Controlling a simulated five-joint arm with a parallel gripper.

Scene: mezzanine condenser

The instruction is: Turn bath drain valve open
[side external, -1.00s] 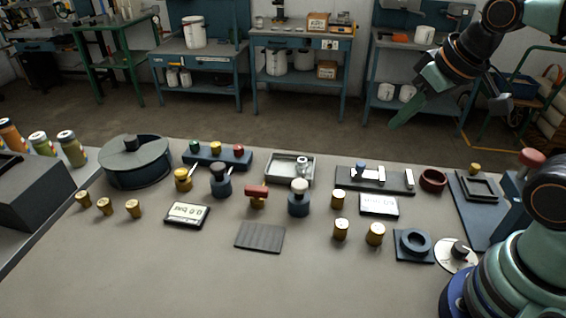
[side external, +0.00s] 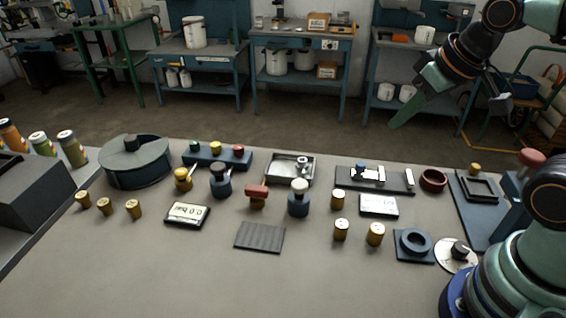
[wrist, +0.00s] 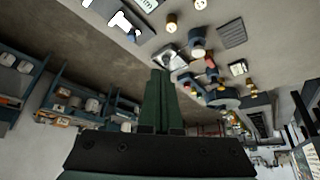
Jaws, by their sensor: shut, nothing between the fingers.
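My gripper (side external: 397,120) is high over the floor beyond the bench, at the upper right of the side view, far from the valves. Its green fingers (wrist: 161,75) are together and empty in the wrist view. Several small valve-like fittings stand on the bench: a brass one with a red bar handle (side external: 257,192), a yellow one with a pale lever (side external: 183,180), and a blue one with a dark top and a lever (side external: 220,187). No label shows which is the bath drain valve. A round blue-grey bath-like vessel (side external: 138,173) stands at the left.
A blue post with a white collar (side external: 298,204) stands near the red handle. A metal tray (side external: 278,167), a gauge reading 0.0 bar (side external: 187,214), a button strip (side external: 238,162) and several brass pieces crowd the bench. The bench front is clear.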

